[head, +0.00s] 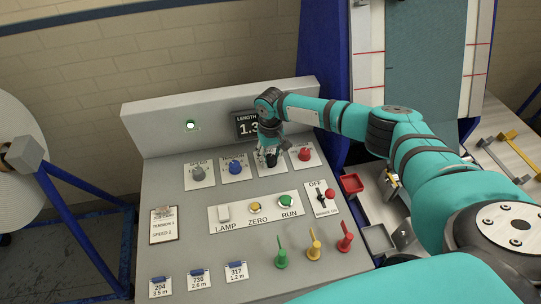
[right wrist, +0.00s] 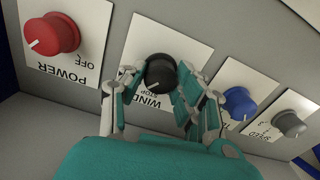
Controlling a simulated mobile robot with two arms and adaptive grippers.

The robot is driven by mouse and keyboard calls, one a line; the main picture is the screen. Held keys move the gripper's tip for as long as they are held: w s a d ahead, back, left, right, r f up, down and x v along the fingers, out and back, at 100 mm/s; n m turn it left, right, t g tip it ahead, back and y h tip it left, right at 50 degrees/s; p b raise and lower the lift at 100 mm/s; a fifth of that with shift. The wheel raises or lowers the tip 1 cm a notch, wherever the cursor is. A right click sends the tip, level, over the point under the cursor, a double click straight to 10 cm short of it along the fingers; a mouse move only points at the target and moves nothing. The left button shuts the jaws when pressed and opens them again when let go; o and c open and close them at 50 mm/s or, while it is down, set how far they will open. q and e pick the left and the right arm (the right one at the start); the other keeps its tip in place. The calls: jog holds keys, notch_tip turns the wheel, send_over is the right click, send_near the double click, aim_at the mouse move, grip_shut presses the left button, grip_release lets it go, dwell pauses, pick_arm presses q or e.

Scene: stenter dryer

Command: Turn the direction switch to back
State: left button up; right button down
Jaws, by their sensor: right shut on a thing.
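The direction switch is a round black knob on a white plate, third in the row of knobs on the grey console. In the right wrist view, the black knob (right wrist: 160,72) sits between the fingers, and part of its label reads "WIND" and "STOP". Other lettering is hidden by the fingers. My right gripper (head: 268,152) reaches down over the plate and covers most of the knob in the head view. In the right wrist view the right gripper (right wrist: 158,82) has a finger on each side of the knob, shut on it. My left gripper is out of view.
A blue knob (head: 235,166) and a grey knob (head: 198,173) stand left of it, a red POWER knob (head: 305,154) right. A length display (head: 246,124) stands behind.

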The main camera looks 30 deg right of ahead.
jog(key=n, duration=0.8)
jog(key=shift+n+p, duration=0.35)
jog(key=shift+n, duration=0.05)
jog(key=n, duration=0.4)
jog(key=shift+n, duration=2.2)
